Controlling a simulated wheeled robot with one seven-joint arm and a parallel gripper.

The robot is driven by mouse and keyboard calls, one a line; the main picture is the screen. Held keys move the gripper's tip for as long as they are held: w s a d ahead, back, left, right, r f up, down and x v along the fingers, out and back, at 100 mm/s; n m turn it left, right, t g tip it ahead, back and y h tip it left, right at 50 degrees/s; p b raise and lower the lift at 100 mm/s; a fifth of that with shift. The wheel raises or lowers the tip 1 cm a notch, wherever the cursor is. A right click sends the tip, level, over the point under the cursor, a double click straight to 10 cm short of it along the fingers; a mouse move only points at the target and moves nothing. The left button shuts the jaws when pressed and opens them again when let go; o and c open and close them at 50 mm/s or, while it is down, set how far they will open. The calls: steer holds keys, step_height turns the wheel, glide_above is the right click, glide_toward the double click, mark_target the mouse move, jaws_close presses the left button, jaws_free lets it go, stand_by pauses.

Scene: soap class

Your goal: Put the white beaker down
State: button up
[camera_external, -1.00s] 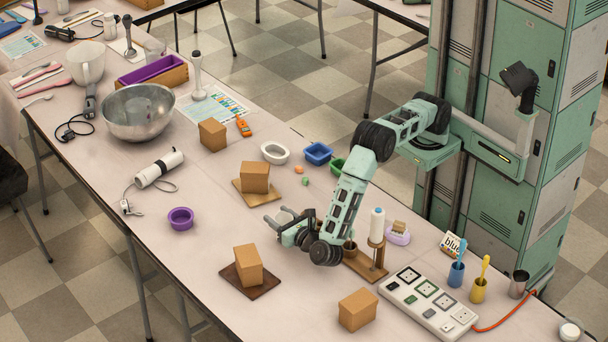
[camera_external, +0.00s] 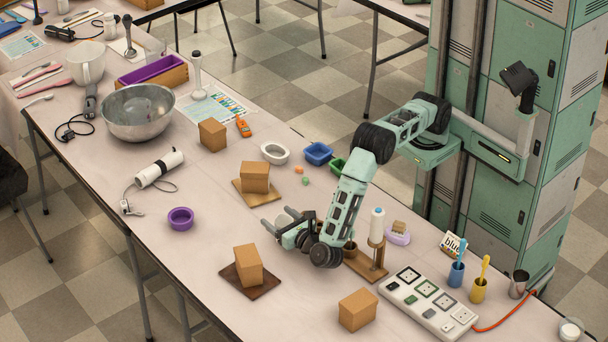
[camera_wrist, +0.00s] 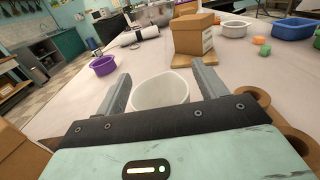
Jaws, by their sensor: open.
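The white beaker (camera_wrist: 160,95) shows in the wrist view between the two fingers of my gripper (camera_wrist: 161,72), with its round mouth facing up. The fingers are open, one on each side of it. I cannot tell whether a fingertip still touches it. In the external view my gripper (camera_external: 278,218) is low over the table (camera_external: 205,255), pointing left. The beaker cannot be made out against the pale table there, so its contact with the table is not clear.
A box on a light board (camera_external: 255,178) stands beyond my gripper, and another box on a dark board (camera_external: 248,264) nearer the front edge. A purple bowl (camera_external: 181,218) is to the left. A wooden stand (camera_external: 365,264) is close on the right.

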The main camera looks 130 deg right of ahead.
steer(key=a, duration=0.5)
steer(key=shift+a+r+b, duration=0.1)
steer(key=shift+r+b, duration=0.1)
steer(key=shift+b, duration=0.15)
step_height(320, 180, up, 7)
steer(key=shift+f, duration=0.2)
steer(key=shift+d, duration=0.2)
